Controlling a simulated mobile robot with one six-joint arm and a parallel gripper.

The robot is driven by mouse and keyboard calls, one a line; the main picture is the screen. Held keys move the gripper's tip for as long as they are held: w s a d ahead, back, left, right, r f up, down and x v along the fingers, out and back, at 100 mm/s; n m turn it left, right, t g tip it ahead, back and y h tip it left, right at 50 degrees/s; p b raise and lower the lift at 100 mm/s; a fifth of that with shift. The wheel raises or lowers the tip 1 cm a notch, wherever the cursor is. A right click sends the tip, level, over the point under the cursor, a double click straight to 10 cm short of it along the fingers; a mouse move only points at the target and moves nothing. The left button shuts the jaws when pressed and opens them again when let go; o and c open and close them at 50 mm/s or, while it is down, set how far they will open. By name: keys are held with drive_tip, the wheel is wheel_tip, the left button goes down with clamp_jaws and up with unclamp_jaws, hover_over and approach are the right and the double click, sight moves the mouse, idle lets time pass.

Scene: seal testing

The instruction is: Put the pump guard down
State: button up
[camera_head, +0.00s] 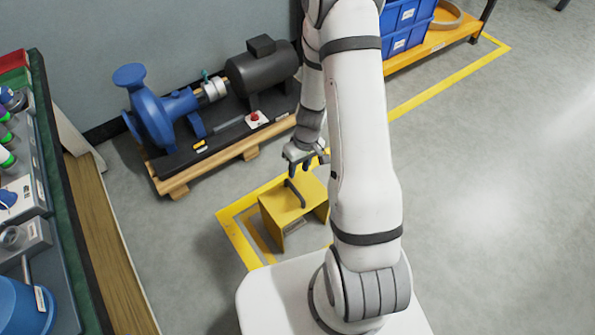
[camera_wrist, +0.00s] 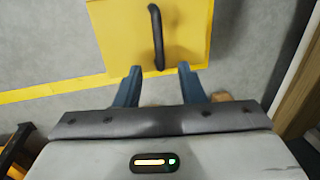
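The pump guard (camera_head: 281,214) is a yellow box-shaped cover with a black bar handle (camera_head: 294,194) on top. It appears to stand upright on the floor beside the yellow floor line. My gripper (camera_head: 304,165) is just above the guard, near the far end of the handle. In the wrist view, my gripper (camera_wrist: 160,70) has its two blue fingers apart, with a gap on both sides of the handle (camera_wrist: 157,35). The near end of the handle shows between the fingertips, and the fingers do not close on it. The guard (camera_wrist: 115,35) fills the top middle there.
A blue pump (camera_head: 155,110) with a dark motor (camera_head: 262,70) sits on a wooden pallet (camera_head: 178,187) behind the guard. A workbench (camera_head: 62,190) stands at left. Blue crates (camera_head: 405,22) are on an orange rack at the back. Open floor (camera_head: 490,190) lies to the right.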

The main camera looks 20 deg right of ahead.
wheel_tip(320, 180, up, 15)
drive_tip(key=s+a+m, duration=0.1)
drive_tip(key=s+a, duration=0.1)
drive_tip(key=s, duration=0.1)
drive_tip(key=s+r+m+t+h, duration=0.1)
drive_tip(key=s+r+m+h, duration=0.1)
drive_tip(key=s+r, duration=0.9)
wheel_tip(320, 180, up, 3)
drive_tip(key=shift+s+f+m+t, duration=0.2)
drive_tip(key=shift+s+m+t, duration=0.1)
drive_tip(key=shift+t, duration=0.1)
drive_tip(key=shift+w+r, duration=0.1)
